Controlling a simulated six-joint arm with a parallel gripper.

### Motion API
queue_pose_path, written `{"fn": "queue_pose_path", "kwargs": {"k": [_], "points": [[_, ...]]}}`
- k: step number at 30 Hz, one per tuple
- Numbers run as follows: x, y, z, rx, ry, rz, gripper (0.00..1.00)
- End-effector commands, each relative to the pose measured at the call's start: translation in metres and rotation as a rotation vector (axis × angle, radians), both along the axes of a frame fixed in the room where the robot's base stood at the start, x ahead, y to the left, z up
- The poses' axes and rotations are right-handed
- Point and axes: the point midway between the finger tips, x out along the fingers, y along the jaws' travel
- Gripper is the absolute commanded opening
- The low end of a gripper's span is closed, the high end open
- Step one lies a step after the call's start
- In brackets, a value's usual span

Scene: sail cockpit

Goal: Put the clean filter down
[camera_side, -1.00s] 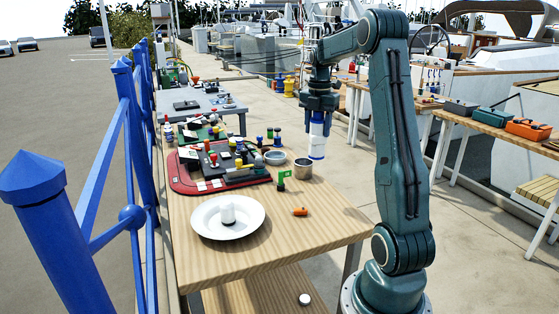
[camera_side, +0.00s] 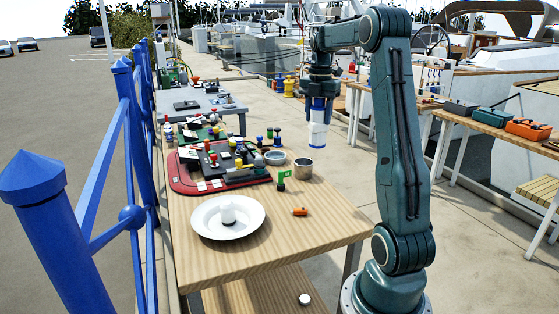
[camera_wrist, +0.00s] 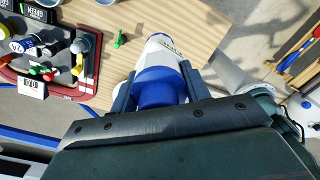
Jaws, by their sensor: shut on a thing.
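The filter (camera_side: 317,132) looks like a white cylinder with a blue cap and a blue band at its lower end. My gripper (camera_side: 319,101) is shut on its blue end and holds it upright, clear of the wooden table (camera_side: 300,245), near the table's right edge in the side view. In the wrist view, the fingers of my gripper (camera_wrist: 158,88) lie on both sides of the filter's blue part (camera_wrist: 158,80). A white plate (camera_side: 204,228) on the table's near part carries a small white cylinder (camera_side: 228,212).
A red-edged board (camera_side: 190,185) with several fittings lies farther back.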

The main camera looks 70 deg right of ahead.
Motion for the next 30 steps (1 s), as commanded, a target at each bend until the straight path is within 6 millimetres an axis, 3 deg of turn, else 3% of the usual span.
{"fn": "queue_pose_path", "kwargs": {"k": [11,24,30], "points": [[-0.016,0.021,0.006,-0.001,-0.002,-0.044,0.21],[-0.066,0.088,0.008,-0.001,-0.002,-0.177,0.21],[-0.080,0.108,0.004,0.000,-0.001,-0.217,0.21]]}}
